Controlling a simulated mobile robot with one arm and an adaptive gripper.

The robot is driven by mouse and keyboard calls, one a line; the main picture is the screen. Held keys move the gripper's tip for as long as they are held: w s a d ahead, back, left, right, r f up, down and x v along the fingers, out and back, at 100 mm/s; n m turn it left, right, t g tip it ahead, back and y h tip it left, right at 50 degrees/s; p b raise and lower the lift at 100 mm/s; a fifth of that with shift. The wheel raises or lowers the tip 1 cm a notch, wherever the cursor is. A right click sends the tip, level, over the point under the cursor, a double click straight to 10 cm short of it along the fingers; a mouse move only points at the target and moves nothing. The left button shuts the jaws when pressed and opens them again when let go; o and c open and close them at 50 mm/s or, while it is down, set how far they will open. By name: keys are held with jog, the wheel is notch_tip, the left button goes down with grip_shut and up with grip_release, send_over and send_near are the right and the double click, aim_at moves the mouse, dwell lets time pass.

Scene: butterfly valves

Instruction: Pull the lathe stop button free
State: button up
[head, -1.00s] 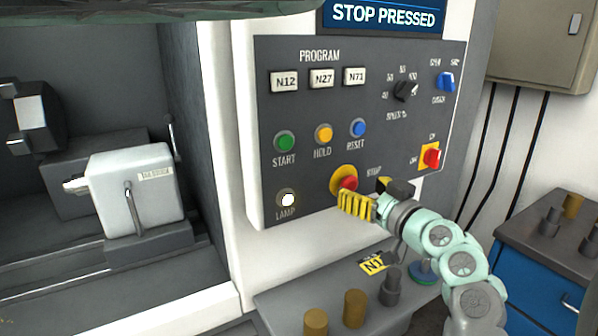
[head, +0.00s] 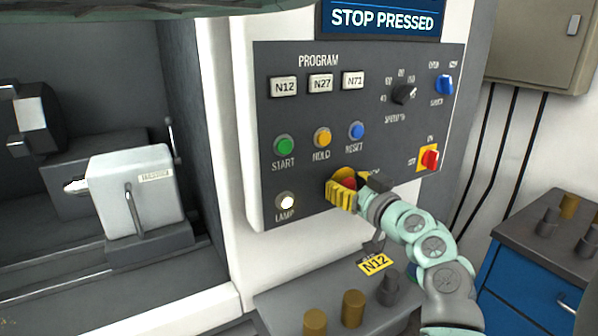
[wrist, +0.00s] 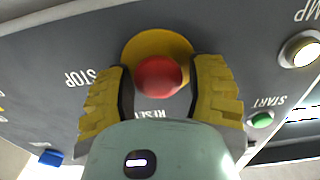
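The red stop button (wrist: 158,76) sits on a round yellow backing (wrist: 150,46) on the dark control panel. In the head view the button (head: 351,182) is partly hidden by my gripper (head: 343,190). In the wrist view my gripper (wrist: 163,92) has its two yellow ribbed fingers apart, one on each side of the button. I see a gap between the fingers and the button, so it is not gripped. The screen (head: 382,19) above the panel reads STOP PRESSED.
Green start (head: 283,146), orange hold (head: 322,137) and blue reset (head: 356,130) buttons are above and left of the stop button. A lit lamp (head: 286,202) is to its left. A red switch (head: 430,158) is to its right. A ledge with pegs (head: 353,308) lies below.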

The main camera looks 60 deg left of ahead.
grip_shut()
jog(key=shift+f+b, duration=0.1)
jog(key=shift+b, duration=0.25)
jog(key=shift+d+b, duration=0.15)
jog(key=shift+b, duration=0.5)
jog(key=shift+d+b, duration=0.15)
jog(key=shift+b, duration=0.4)
jog(key=shift+d+b, duration=0.15)
jog(key=shift+b, duration=0.2)
jog(key=shift+r, duration=0.25)
jog(key=shift+o, duration=2)
grip_release()
jog(key=shift+d+f, duration=0.1)
jog(key=shift+f, duration=0.05)
